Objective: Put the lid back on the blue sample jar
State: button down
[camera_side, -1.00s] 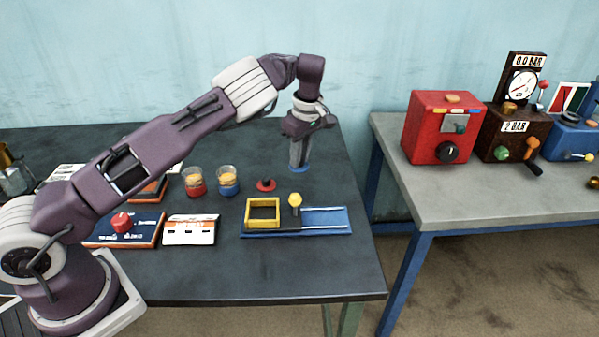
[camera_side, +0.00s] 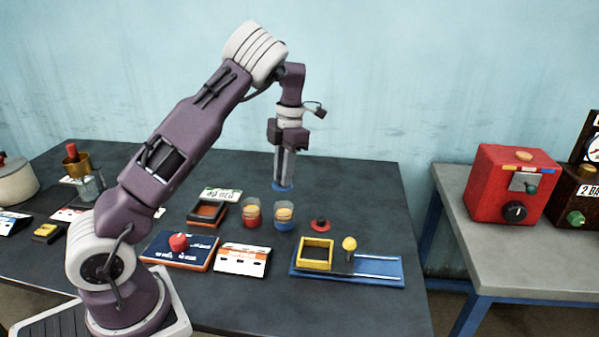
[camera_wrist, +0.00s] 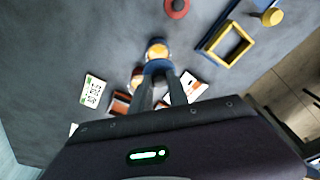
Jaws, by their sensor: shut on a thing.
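My gripper (camera_side: 284,179) points down and is shut on the blue lid (camera_side: 283,188). It holds the lid in the air above the blue sample jar (camera_side: 285,220), with a gap between them in the side view. The jar is open, clear above a blue base, with orange-yellow contents. In the wrist view the blue lid (camera_wrist: 158,68) is between the fingertips, and the blue jar (camera_wrist: 157,46) shows just past it, partly covered. The lid looks roughly level.
A red jar (camera_side: 251,213) stands close left of the blue one. A red lid (camera_side: 320,225) lies to the right. A blue slide rail with a yellow frame (camera_side: 316,254) is in front right. A dark orange tray (camera_side: 207,213) lies left.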

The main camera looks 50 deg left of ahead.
jog(key=shift+f, duration=2.9)
jog(key=shift+f, duration=0.15)
jog(key=c, duration=0.7)
grip_release()
jog(key=shift+r, duration=3.5)
grip_shut()
